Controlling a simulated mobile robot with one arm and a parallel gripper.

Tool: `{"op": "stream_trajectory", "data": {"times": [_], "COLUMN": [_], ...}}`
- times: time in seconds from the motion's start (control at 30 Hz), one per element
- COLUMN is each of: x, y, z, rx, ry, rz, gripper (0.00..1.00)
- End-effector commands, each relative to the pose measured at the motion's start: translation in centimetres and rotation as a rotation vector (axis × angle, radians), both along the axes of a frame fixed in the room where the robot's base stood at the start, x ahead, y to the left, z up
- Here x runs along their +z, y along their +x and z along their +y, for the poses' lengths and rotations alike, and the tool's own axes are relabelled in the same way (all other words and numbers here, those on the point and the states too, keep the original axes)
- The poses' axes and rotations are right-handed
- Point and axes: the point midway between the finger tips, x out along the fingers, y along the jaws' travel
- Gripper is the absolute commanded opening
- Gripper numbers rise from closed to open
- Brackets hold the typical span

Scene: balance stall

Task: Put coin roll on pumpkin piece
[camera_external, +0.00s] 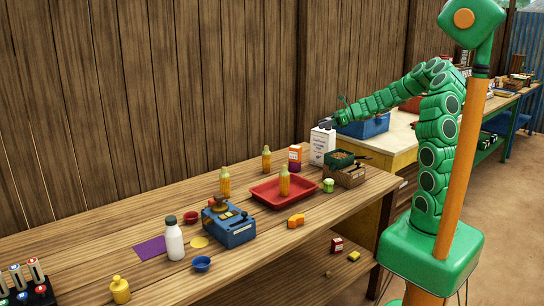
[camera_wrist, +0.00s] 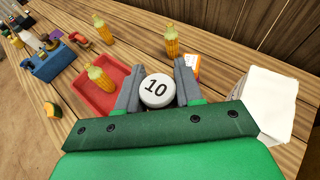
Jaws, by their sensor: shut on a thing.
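My gripper (camera_wrist: 158,90) is shut on a white round coin roll marked "10" (camera_wrist: 156,91), gripping it between its two grey fingers with the marked end facing the wrist camera. In the external view my gripper (camera_external: 325,124) is above the white carton at the back right of the bench. The coin roll is not clear there. The pumpkin piece (camera_external: 296,220), orange-yellow, lies on the wooden bench in front of the red tray. In the wrist view the pumpkin piece (camera_wrist: 53,110), showing a green edge, is left of the tray, well apart from my gripper.
A white carton (camera_external: 322,146), an orange box (camera_external: 295,158) and a wooden crate (camera_external: 350,177) crowd the right end. A blue scale-like device (camera_external: 230,228) stands left. Bench around the pumpkin piece is clear.

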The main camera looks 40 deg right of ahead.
Motion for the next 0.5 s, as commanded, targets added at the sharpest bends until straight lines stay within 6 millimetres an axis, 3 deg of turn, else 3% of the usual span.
{"op": "stream_trajectory", "data": {"times": [0.03,0.1,0.27,0.5], "x": [0.1,0.1,0.1,0.1], "y": [-0.1,-0.5,-1.8,-5.2], "z": [2.3,5.2,11.5,20.5], "rx": [0.047,0.107,0.246,0.458], "ry": [-0.001,-0.002,-0.003,-0.003], "rz": [-0.001,-0.001,-0.003,-0.003], "gripper": [0.0,0.0,0.0,0.0]}}
